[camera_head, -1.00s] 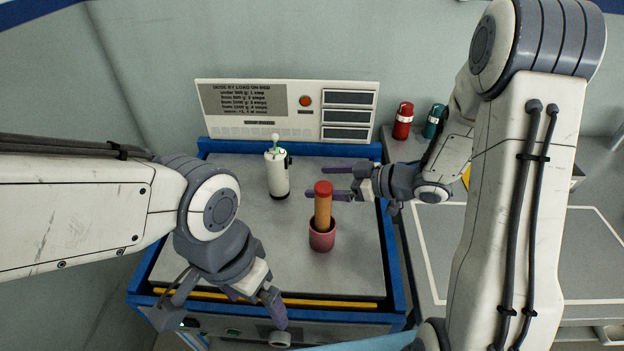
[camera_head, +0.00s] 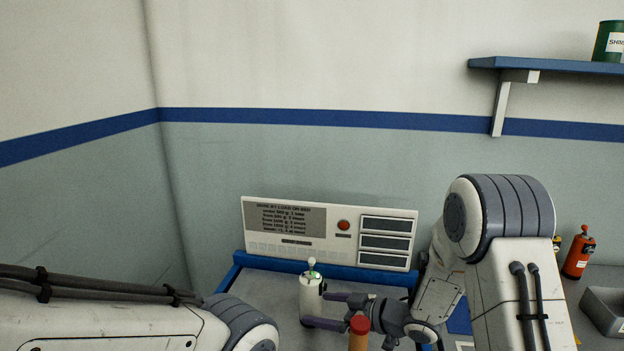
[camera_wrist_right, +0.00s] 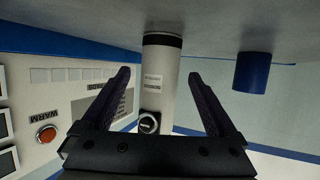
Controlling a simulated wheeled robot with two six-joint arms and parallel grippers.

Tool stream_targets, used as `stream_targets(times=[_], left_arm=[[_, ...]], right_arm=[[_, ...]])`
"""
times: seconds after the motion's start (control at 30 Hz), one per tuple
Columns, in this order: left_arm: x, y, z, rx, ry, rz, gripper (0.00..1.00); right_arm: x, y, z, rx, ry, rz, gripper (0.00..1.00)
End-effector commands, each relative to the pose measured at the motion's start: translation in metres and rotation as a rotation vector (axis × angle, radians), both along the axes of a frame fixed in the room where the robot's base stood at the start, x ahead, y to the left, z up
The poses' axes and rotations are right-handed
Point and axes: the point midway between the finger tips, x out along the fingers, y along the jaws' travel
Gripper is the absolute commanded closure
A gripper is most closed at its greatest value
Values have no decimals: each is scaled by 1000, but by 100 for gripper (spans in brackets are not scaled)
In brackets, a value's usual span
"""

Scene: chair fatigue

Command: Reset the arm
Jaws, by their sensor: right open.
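My right gripper (camera_head: 316,309) is open, with its two dark fingers reaching left at a white cylinder (camera_head: 311,288) with a knob on top. In the right wrist view the cylinder (camera_wrist_right: 160,75) stands between the spread fingers, with a gap on each side. It shows a label and a dark round dial there. My left arm (camera_head: 110,325) comes in at the lower left. Its gripper is below the picture.
A white panel (camera_head: 331,228) with a red button (camera_head: 344,225) stands behind the bed. A red-capped orange rod (camera_head: 359,325) stands in front of my right gripper. A blue cylinder (camera_wrist_right: 252,73) shows in the wrist view. A shelf (camera_head: 570,65) is at upper right.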

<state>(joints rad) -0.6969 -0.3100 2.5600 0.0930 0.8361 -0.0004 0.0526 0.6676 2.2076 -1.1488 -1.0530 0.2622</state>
Motion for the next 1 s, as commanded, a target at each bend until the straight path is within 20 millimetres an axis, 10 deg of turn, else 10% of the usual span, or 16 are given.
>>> stream_targets(times=[0.5, 1.0], left_arm=[[0, 0, 6, 0, 0, 0, 2], [0, 0, 3, 0, 0, 0, 2]], right_arm=[[12, 17, 29, 1, -1, -1, 6], [11, 17, 16, 1, 3, 0, 6]])
